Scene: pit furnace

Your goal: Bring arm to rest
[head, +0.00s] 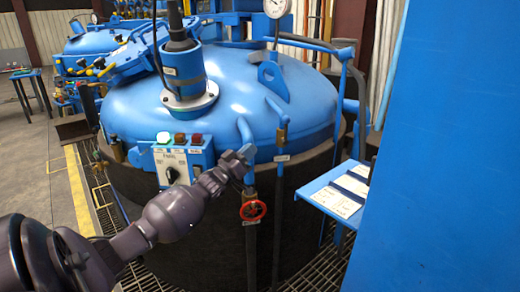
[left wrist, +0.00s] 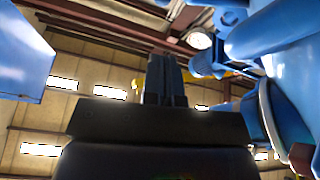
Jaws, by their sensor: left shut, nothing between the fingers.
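My left arm (head: 165,215) comes in from the lower left of the head view and reaches up and to the right. My left gripper (head: 246,153) is at its end, in front of the blue furnace lid (head: 240,90), to the right of the control box and above the red valve wheel. In the left wrist view the gripper's two dark fingers (left wrist: 165,78) point up side by side, shut with nothing between them. I cannot tell whether the gripper touches the pipe behind it. My right gripper is not in view.
The control box (head: 182,160) has a lit green lamp and a dial. The red valve wheel (head: 253,210) sits on a pipe. A blue shelf with papers (head: 342,195) stands right, beside a large blue panel (head: 450,150). Open floor (head: 35,165) lies at left.

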